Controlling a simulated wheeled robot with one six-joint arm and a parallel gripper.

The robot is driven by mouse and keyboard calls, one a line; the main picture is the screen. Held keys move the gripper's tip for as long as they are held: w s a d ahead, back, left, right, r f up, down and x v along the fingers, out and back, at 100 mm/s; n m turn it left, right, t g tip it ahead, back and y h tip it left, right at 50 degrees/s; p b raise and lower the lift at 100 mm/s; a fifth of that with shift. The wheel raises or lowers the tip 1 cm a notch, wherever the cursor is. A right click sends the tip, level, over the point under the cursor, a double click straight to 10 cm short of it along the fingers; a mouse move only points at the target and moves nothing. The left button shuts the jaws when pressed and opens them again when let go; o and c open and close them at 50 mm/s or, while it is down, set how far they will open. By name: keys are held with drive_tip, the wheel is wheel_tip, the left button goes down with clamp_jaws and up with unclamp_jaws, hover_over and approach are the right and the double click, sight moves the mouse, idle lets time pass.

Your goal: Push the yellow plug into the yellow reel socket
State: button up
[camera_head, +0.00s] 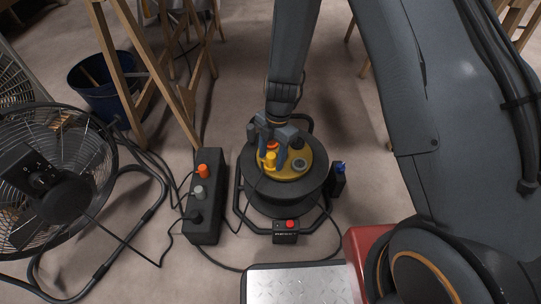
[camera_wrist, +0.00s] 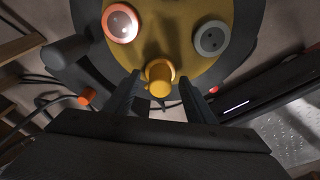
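The cable reel (camera_head: 284,196) stands on the floor with a round yellow top plate (camera_head: 312,158). A yellow plug (camera_head: 269,160) stands at the plate's near left edge; it also shows in the wrist view (camera_wrist: 160,76). I cannot tell how deep it sits, and the yellow socket is hidden beneath it. An orange-red socket (camera_wrist: 121,23) and a grey socket (camera_wrist: 211,38) are on the same plate. My gripper (camera_head: 276,152) is low over the plate. In the wrist view my fingers (camera_wrist: 159,80) are apart, one each side of the yellow plug, with gaps.
A dark box (camera_head: 206,222) with orange, grey and black plugs stands left of the reel. A red-button box (camera_head: 286,238) is at the reel's front, and a blue-topped dark box (camera_head: 338,182) is right. A fan (camera_head: 45,190), bucket (camera_head: 98,92) and loose cables lie left.

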drive_tip(key=shift+w+d+r+p, duration=0.15)
drive_tip(key=shift+r+p, duration=0.3)
drive_tip(key=shift+r, duration=0.85)
drive_tip(key=shift+w+d+r+p, duration=0.15)
drive_tip(key=shift+r+p, duration=0.3)
drive_tip(key=shift+r, duration=0.8)
drive_tip(key=shift+w+d+r+p, duration=0.15)
drive_tip(key=shift+r+p, duration=0.3)
drive_tip(key=shift+r, duration=0.85)
drive_tip(key=shift+a, duration=0.1)
